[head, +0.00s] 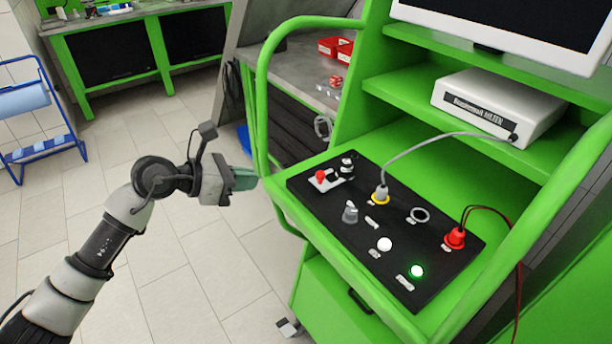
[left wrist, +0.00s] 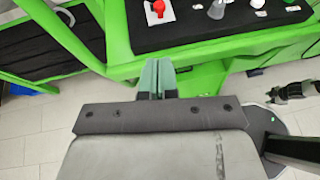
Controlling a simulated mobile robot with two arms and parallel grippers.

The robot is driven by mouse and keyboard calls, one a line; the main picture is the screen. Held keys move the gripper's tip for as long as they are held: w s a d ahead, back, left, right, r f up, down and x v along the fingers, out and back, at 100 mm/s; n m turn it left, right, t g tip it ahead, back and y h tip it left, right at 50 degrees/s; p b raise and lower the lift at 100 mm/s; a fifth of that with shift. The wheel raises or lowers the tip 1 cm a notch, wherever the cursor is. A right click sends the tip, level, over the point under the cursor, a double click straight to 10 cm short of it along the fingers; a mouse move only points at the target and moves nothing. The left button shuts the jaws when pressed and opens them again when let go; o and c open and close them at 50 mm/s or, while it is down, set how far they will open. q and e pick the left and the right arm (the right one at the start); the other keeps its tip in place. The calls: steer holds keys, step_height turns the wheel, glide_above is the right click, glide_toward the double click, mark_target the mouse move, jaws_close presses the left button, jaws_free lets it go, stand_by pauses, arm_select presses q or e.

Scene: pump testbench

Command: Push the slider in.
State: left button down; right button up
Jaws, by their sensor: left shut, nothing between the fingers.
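My left gripper (head: 245,179), with greenish fingers, is shut and empty. It is in the air just left of the green bench frame, at about the height of the black control panel (head: 330,215). In the left wrist view the shut fingertips (left wrist: 158,68) point towards the panel's near edge, apart from its controls. At the panel's far left corner a red knob on a white plate (head: 321,177) sits beside a black-and-white fitting (head: 346,164). I cannot tell for sure which part is the slider.
A green tubular rail (head: 262,110) rises between my gripper and the panel. The panel also holds a grey knob (head: 350,212), a white button (head: 384,244), a lit green button (head: 417,271) and a red plug (head: 455,238).

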mark_target(319, 172)
arm_select(q)
steer(key=p+x, duration=0.1)
steer(key=x, duration=0.3)
steer(key=p+x, duration=0.1)
steer(key=x, duration=0.4)
steer(key=r+p+x, duration=0.1)
steer(key=x, duration=0.3)
steer(key=shift+w+d+p, duration=0.25)
steer(key=shift+d+p, duration=0.15)
steer(key=shift+d, duration=0.05)
steer(key=shift+f, duration=0.1)
steer(key=w+d+b, duration=0.2)
steer(key=shift+d+f+b, duration=0.15)
steer(key=shift+d+b, duration=0.2)
steer(key=shift+w+d, duration=0.1)
steer(key=shift+r, duration=0.25)
